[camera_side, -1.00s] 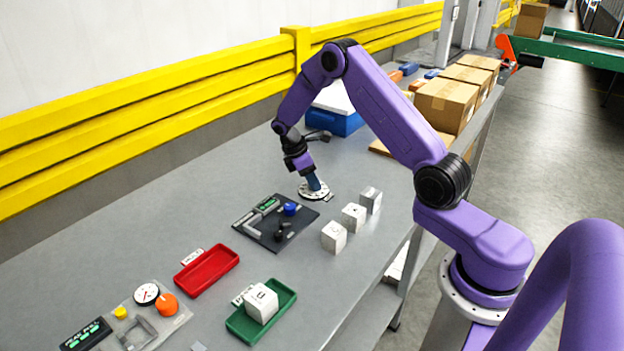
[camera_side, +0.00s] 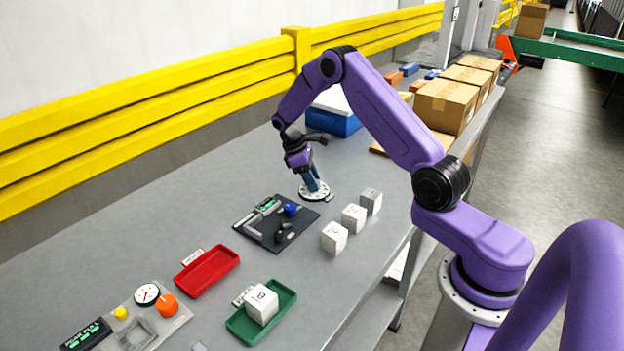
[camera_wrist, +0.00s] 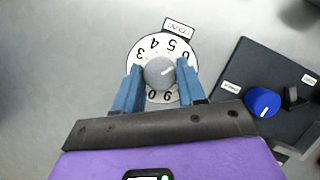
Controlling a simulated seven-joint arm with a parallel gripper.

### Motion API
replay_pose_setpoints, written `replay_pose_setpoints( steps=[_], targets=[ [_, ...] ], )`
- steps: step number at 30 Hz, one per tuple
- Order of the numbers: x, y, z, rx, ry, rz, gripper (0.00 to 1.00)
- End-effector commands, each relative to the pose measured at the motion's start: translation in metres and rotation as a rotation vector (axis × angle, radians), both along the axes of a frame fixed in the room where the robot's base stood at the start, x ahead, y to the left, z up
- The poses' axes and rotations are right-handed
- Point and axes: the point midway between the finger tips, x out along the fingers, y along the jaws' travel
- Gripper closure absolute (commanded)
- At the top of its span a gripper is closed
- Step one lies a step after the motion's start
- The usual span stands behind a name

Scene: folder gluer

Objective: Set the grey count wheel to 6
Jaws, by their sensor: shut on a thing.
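The count wheel is a white numbered dial (camera_wrist: 137,64) with a grey knob (camera_wrist: 160,72) at its middle. In the wrist view 3, 4, 5 and 6 run along its top and 0 and 9 show at the bottom; other digits are hidden by the fingers. The knob's white mark points up and right, roughly toward the 6; exact alignment is hard to tell. A small label (camera_wrist: 178,28) sits beside the dial near the 5. My gripper (camera_wrist: 159,77) has its blue fingers shut on the knob. In the side view my gripper (camera_side: 313,184) stands over the dial (camera_side: 305,194).
A dark panel (camera_side: 262,236) with a blue knob (camera_side: 290,209) and a black lever lies close beside the wheel. White cubes (camera_side: 354,217) stand to the right. Red (camera_side: 207,270) and green (camera_side: 284,297) trays lie nearer the camera. Bare bench lies left of the wheel.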

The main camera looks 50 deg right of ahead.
Motion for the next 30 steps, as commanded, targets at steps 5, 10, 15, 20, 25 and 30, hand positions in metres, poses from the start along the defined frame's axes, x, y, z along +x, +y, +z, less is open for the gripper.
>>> replay_pose_setpoints(
  steps=[5, 10, 15, 20, 25, 30],
  targets=[
    [0.0, 0.0, 0.001, 0.0, -0.001, 0.001, 0.91],
    [0.0, 0.0, 0.0, 0.0, -0.001, 0.001, 0.36],
    [0.0, 0.0, 0.0, 0.0, -0.001, 0.002, 0.36],
    [0.003, 0.002, 0.008, 0.0, -0.002, 0.002, 0.36],
    [0.013, 0.007, 0.033, 0.0, -0.006, 0.002, 0.36],
    [0.025, 0.014, 0.066, -0.001, -0.006, 0.003, 0.36]
  ],
)
